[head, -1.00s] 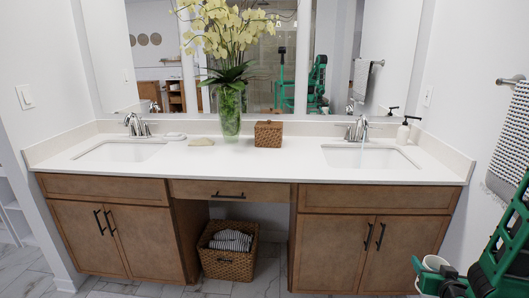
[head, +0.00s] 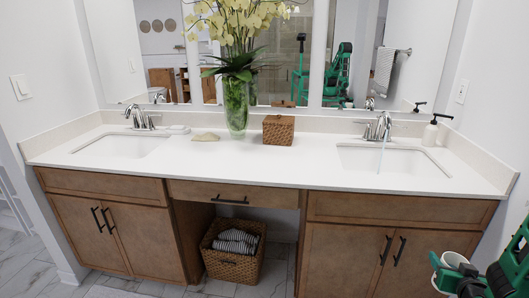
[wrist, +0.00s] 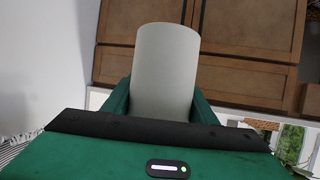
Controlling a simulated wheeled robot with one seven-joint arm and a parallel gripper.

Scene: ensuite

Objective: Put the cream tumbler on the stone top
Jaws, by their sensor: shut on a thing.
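My gripper (head: 462,276) is at the lower right in the head view, shut on the cream tumbler (head: 447,262). The wrist view shows the tumbler (wrist: 166,70) as a pale plain cylinder between my green fingers (wrist: 160,100). The stone top (head: 270,168) is a long white counter with two sinks. My gripper and the tumbler are in front of the cabinet at its right end, lower than the top and apart from it.
A left sink (head: 124,146) and a right sink (head: 390,160) with a running tap are set in the top. A glass vase (head: 236,115), a wicker box (head: 278,130) and a soap dispenser (head: 430,132) stand at the back. The front middle is clear.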

